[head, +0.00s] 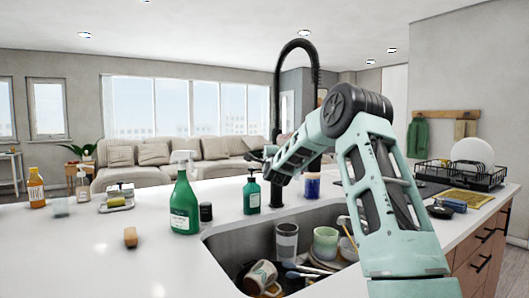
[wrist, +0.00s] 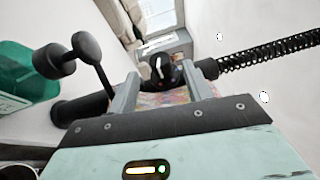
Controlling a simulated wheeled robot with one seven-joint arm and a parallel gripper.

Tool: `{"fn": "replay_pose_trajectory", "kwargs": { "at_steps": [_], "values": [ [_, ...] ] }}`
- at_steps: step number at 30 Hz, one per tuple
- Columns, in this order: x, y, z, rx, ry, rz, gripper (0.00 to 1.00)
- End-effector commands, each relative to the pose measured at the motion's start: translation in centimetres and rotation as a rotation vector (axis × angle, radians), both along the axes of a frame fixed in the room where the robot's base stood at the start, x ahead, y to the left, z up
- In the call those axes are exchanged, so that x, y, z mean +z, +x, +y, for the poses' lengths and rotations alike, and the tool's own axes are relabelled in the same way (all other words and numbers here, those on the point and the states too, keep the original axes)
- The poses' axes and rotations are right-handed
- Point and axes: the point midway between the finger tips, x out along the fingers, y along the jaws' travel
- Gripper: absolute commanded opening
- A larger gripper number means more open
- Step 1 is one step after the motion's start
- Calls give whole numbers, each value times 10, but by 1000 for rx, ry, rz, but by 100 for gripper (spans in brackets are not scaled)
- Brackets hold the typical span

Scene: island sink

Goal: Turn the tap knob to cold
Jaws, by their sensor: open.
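The black tap (head: 278,90) rises behind the sink with a tall arched, coiled neck. Its coiled hose (wrist: 265,55) runs to the right in the wrist view. A round black knob (wrist: 158,70) with a small white mark faces the wrist camera. My gripper (wrist: 160,74) is open, with one finger on each side of the knob as seen in the wrist view. I cannot tell whether the fingers touch it. In the head view my gripper (head: 262,155) is at the tap's column, where my arm hides the knob.
The sink (head: 232,245) below my arm holds several cups and utensils. A dish rack (head: 460,174) is at the right. The counter at the front left is mostly clear.

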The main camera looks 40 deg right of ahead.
Motion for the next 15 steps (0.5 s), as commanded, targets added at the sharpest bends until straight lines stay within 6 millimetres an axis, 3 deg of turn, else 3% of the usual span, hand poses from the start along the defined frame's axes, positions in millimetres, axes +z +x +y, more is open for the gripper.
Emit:
{"fn": "replay_pose_trajectory", "kwargs": {
  "at_steps": [6,15],
  "values": [
    [4,25,-18,1,0,0,50],
    [4,34,-25,1,-1,1,50]
  ]
}}
